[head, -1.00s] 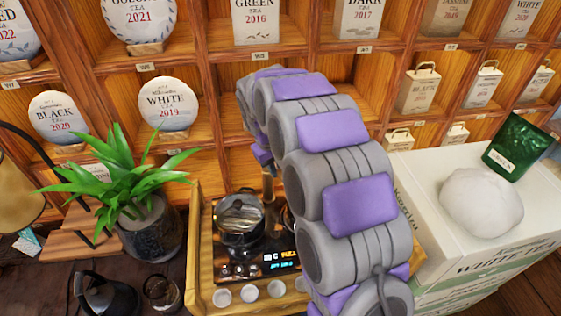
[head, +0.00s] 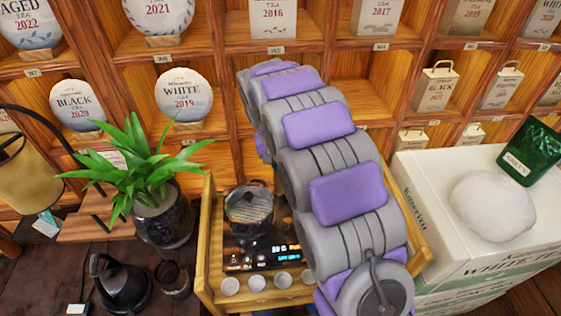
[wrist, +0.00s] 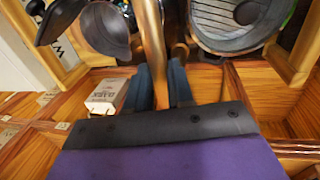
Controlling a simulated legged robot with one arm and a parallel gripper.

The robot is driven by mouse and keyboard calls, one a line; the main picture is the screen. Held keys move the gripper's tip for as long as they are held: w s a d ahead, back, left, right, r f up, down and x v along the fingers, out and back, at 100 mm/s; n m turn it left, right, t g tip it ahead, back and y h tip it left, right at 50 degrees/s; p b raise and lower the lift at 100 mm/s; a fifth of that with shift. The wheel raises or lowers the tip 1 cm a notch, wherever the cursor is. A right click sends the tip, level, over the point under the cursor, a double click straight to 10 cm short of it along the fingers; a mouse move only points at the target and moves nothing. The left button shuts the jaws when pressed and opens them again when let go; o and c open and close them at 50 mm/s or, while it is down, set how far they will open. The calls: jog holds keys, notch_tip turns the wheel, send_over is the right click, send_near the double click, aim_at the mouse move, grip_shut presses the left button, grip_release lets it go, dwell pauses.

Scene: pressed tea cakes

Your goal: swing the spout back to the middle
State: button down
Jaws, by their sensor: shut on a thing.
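The brass-coloured spout (wrist: 152,45) is a slim upright tube in the wrist view, running between my two dark fingers. My gripper (wrist: 160,85) is shut on it. A pot with a glass lid (wrist: 228,22) is just right of the spout, and a dark rounded vessel (wrist: 105,30) is to its left. In the head view the lidded pot (head: 249,205) stands on the tea tray's dark hob, left of my arm. My arm hides the gripper, the spout and the right part of the hob there.
A wooden tray (head: 208,255) holds the hob (head: 262,258) and several small white cups (head: 256,283). A potted plant (head: 160,215) and a black kettle (head: 122,285) stand to the left. White boxes (head: 430,215) stand to the right. Shelves of tea rise behind.

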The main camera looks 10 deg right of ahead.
jog(key=shift+s+f, duration=0.15)
jog(key=shift+s, duration=0.05)
jog(key=c, duration=1.1)
grip_release()
jog(key=shift+s+a, duration=0.1)
jog(key=shift+o, duration=0.5)
jog(key=shift+r, duration=0.2)
jog(key=a+r+p, duration=0.1)
jog(key=r, duration=0.7)
jog(key=a+r+p, duration=0.2)
jog(key=r, duration=0.6)
jog(key=shift+w+a+r, duration=0.25)
jog(key=shift+a+r, duration=0.05)
jog(key=shift+r, duration=0.05)
